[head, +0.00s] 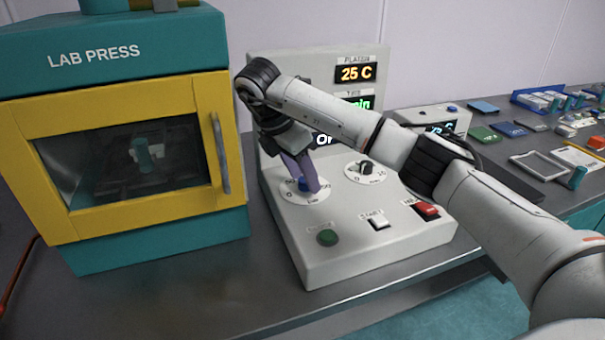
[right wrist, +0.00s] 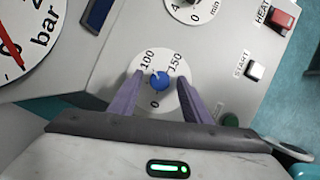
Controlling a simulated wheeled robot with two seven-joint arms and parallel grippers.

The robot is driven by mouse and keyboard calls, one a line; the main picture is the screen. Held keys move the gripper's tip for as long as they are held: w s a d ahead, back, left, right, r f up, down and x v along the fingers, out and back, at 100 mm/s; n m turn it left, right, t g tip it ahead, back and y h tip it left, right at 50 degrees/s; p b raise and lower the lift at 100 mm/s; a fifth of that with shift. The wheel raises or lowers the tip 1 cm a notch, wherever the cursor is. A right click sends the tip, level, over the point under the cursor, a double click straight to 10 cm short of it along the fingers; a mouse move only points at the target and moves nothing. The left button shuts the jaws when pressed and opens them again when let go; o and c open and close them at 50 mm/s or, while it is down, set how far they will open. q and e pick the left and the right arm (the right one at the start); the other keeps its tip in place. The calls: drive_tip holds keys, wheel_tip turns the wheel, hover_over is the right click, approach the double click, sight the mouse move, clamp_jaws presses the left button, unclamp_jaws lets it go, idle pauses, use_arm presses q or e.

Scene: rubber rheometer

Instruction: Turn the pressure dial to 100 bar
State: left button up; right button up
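The pressure dial is a blue knob (head: 304,185) on a round white scale marked in bar, on the sloping front of the control box. In the right wrist view the blue knob (right wrist: 160,81) sits between the 100 and 150 marks and 0. A small pale mark on the knob seems to point up and left, toward the 100 side, but it is tiny. My right gripper (right wrist: 158,98) has its two purple fingers spread, one on each side of the knob, with gaps visible. In the head view the right gripper (head: 314,187) partly covers the dial. My left gripper is out of view.
The yellow-framed lab press (head: 124,150) stands left of the control box. A time dial (head: 365,168), a white START button (head: 378,222), a red HEAT switch (head: 427,209) and a green button (head: 327,237) surround the pressure dial. A bar gauge (right wrist: 22,45) shows a red needle.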

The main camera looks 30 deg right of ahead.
sight(303, 180)
wheel_tip(303, 180, up, 10)
drive_tip(key=p, duration=0.2)
idle(0.5)
idle(0.4)
